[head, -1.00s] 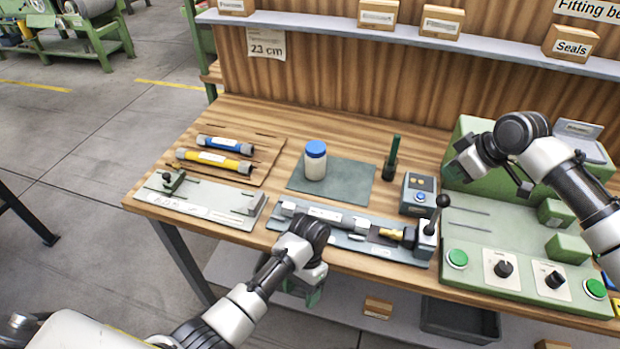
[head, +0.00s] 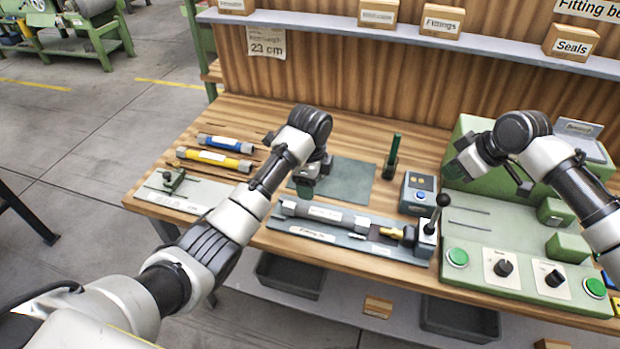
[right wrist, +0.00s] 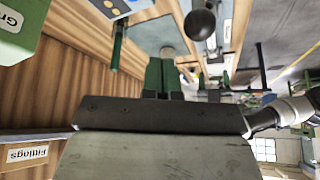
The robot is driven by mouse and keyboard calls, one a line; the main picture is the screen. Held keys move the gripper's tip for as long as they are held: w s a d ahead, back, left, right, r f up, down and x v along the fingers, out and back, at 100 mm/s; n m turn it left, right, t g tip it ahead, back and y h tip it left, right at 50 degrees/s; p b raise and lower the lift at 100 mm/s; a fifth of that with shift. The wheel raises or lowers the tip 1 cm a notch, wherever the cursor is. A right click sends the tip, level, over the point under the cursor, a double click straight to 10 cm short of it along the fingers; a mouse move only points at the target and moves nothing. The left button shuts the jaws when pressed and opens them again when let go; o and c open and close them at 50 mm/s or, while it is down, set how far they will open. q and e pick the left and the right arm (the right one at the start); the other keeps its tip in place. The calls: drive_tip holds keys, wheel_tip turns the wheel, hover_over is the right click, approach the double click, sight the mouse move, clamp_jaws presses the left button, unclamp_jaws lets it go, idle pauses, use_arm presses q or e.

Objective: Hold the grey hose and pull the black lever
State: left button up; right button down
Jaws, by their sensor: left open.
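The grey hose (head: 335,214) lies along the fitting plate (head: 312,234) near the table's front, with a brass fitting (head: 391,232) to its right. The black lever (head: 437,212) stands upright with its ball knob at the plate's right end; the knob also shows at the top of the right wrist view (right wrist: 201,22). My left gripper (head: 306,188) is open and empty, pointing down above the table, just behind the hose's left part in the picture. My right gripper (head: 456,170) hangs before the green machine, behind and right of the lever; its green fingers look closed together, with nothing between them (right wrist: 164,78).
A green rod (head: 391,158) stands behind the plate, beside a small button box (head: 418,194). The green machine (head: 500,225) fills the right. A dark mat (head: 350,180) lies behind the hose; my left arm hides the jar there.

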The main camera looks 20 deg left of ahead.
sight(310, 209)
use_arm(q)
wheel_tip(310, 209, down, 11)
drive_tip(key=shift+r, duration=0.1)
idle(0.3)
drive_tip(key=c, duration=1.1)
drive_tip(key=shift+o, duration=0.2)
use_arm(e)
wheel_tip(310, 209, down, 4)
drive_tip(key=shift+f, duration=0.25)
drive_tip(key=shift+s, duration=0.2)
